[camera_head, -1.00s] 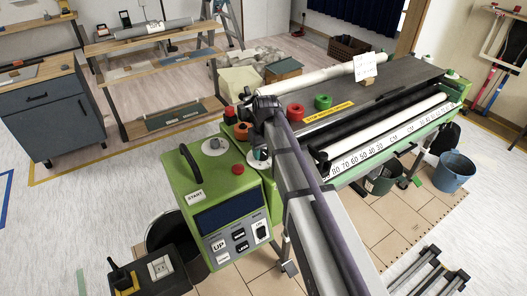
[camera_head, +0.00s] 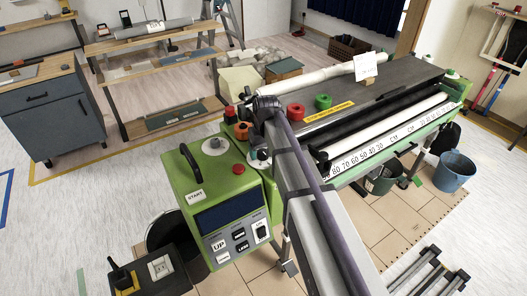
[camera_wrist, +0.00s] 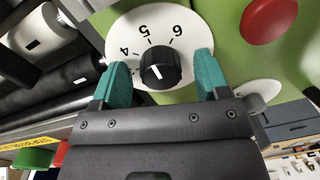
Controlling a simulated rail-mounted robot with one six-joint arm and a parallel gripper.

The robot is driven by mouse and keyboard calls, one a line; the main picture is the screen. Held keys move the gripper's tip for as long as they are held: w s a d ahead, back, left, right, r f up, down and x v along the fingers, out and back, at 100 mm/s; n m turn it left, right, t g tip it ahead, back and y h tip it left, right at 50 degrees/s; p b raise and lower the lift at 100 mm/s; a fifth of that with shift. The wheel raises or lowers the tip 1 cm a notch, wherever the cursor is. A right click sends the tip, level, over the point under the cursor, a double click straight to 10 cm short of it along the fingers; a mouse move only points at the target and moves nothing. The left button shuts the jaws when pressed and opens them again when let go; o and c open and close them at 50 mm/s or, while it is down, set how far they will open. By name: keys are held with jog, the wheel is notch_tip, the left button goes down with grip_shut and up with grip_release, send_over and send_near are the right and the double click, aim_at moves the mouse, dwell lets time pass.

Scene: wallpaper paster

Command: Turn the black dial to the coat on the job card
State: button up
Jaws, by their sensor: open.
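The black dial (camera_wrist: 160,68) sits on a round white plate (camera_wrist: 122,24) with the numbers 4, 5 and 6 showing. In the head view, the dial's white plate (camera_head: 260,158) is partly hidden by my arm. The job card (camera_head: 366,66) stands on the machine's top; its writing is too small to read.
A red button (camera_wrist: 268,20) and a grey knob (camera_wrist: 256,102) are near the dial. The green control box (camera_head: 180,185) with a black handle (camera_head: 191,163) stands close by.

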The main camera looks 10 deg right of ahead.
aim_at(265, 152)
notch_tip(265, 152, up, 11)
jog(key=p, duration=1.1)
jog(key=shift+d, duration=0.25)
jog(key=shift+f, duration=0.1)
jog(key=s+m, duration=0.1)
jog(key=s, duration=1.8)
jog(key=shift+s+a+h, duration=0.3)
jog(key=shift+s+a, duration=0.05)
